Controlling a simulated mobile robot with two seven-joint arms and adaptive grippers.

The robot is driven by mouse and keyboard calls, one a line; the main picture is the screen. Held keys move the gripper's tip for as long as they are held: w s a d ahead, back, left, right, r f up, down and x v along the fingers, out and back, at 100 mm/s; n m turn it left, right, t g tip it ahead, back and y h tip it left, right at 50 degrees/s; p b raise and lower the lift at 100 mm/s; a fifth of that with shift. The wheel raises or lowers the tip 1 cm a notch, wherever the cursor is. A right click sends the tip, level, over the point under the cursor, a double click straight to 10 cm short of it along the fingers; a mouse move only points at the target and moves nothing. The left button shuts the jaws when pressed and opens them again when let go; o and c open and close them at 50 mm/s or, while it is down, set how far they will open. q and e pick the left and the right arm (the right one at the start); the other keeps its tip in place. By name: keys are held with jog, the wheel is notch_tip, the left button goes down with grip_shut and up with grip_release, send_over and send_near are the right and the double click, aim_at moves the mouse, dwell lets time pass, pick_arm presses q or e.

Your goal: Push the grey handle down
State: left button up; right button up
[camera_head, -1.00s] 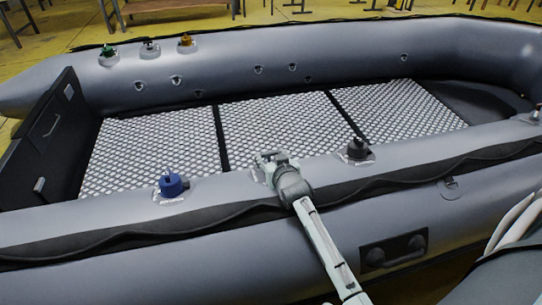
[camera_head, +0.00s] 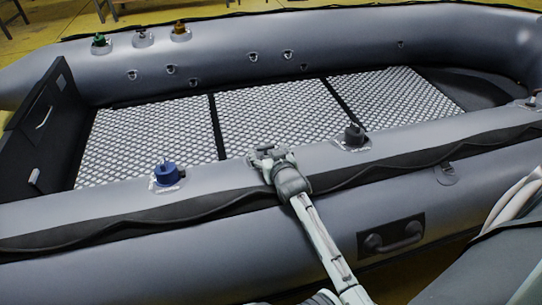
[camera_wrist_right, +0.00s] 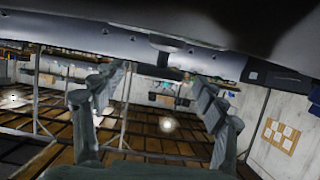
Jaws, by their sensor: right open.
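A dark grey valve handle (camera_head: 354,135) stands upright on the near tube of the boat, to the right of my right gripper. A lighter grey handle (camera_head: 142,37) stands on the far tube between a green one and an orange one. I cannot tell which of the two is meant. My right gripper (camera_head: 268,155) is over the near tube, left of the dark handle and apart from it. My left gripper is not in view.
A blue handle (camera_head: 165,173) stands on the near tube, left of the gripper. A green handle (camera_head: 99,40) and an orange handle (camera_head: 180,31) are on the far tube. A black carry handle (camera_head: 390,237) is on the near outer side. The patterned floor (camera_head: 270,120) is clear.

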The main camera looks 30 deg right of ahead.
jog(key=v, duration=1.1)
jog(key=shift+s+a, duration=0.1)
jog(key=shift+s, duration=0.25)
